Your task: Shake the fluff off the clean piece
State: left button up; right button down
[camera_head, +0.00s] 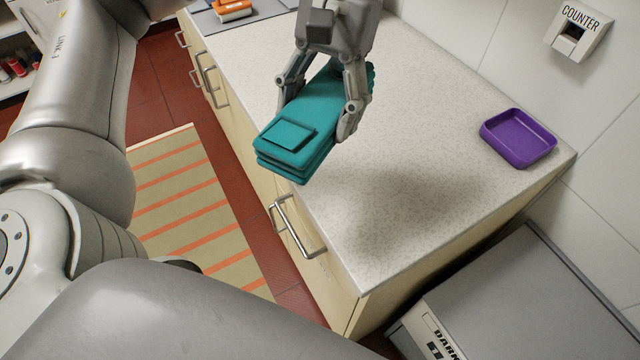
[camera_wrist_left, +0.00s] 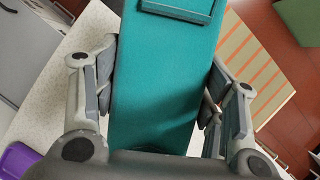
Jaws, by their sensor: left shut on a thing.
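A teal folded cloth piece (camera_head: 302,131) with a square patch on top is held in the air above the counter's front edge. My left gripper (camera_head: 319,108) is shut on it, with one finger on each side. In the left wrist view the teal piece (camera_wrist_left: 160,90) fills the middle between the two fingers (camera_wrist_left: 161,112). I cannot make out any fluff on it. Its underside is hidden. My right gripper is not in view.
A speckled counter (camera_head: 425,110) lies below, mostly bare. A purple tray (camera_head: 518,138) sits at its right end. An orange object (camera_head: 234,10) lies on a grey mat at the far left. A grey box-like unit (camera_head: 520,300) stands at the lower right. A striped rug (camera_head: 185,205) covers the floor.

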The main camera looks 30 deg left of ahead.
pick_arm(q)
notch_tip(320, 180, down, 17)
jog(key=shift+a+f, duration=0.1)
jog(key=shift+f, duration=0.05)
jog(key=shift+w+f, duration=0.1)
jog(key=shift+w, duration=0.05)
